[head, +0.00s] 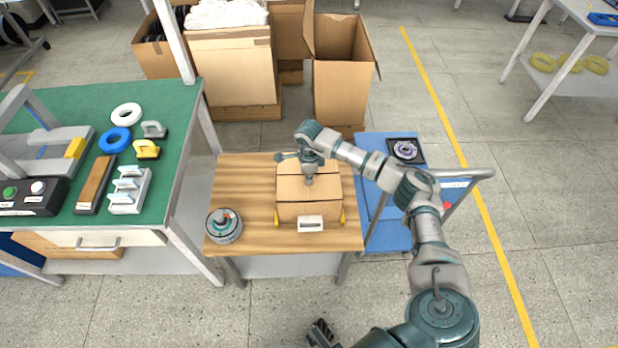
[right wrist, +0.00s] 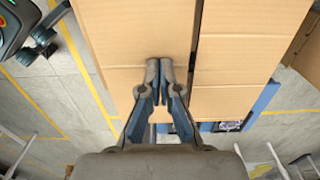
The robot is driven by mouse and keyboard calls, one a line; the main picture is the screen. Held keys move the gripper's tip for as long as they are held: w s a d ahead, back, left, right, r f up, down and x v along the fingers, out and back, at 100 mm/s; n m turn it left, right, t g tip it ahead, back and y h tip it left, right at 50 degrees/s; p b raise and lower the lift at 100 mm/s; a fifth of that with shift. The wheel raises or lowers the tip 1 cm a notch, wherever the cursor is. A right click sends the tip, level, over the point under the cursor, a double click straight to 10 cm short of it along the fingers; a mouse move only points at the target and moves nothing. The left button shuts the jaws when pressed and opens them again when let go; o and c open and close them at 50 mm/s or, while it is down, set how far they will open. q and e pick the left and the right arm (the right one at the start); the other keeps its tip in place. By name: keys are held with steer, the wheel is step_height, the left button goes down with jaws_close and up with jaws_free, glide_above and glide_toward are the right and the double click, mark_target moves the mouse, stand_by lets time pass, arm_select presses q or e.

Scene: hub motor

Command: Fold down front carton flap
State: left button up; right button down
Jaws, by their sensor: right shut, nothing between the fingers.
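A brown cardboard carton (head: 291,186) stands on a small wooden-topped table (head: 240,190). Its top panels look nearly flat, with a seam across them; I cannot tell exactly how far the front flap is folded. My right gripper (head: 309,181) is over the carton's top, pointing down, shut and empty. In the right wrist view the closed fingertips (right wrist: 160,66) overlap the cardboard (right wrist: 135,30), left of a seam; whether they touch is unclear. Dark fingers, apparently my left gripper (head: 322,334), show at the bottom edge, far from the carton, and their opening is unclear.
A round hub motor (head: 224,226) stands at the table's front left. A white label-like block (head: 310,224) is before the carton. A blue cart (head: 379,235) with a dark tray (head: 405,150) adjoins on the right. A green bench (head: 180,110) is left; large open cartons (head: 340,88) stand behind.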

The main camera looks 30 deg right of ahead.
step_height(320, 180, up, 9)
steer(key=p, duration=0.5)
steer(key=shift+f, duration=0.1)
stand_by(0.3)
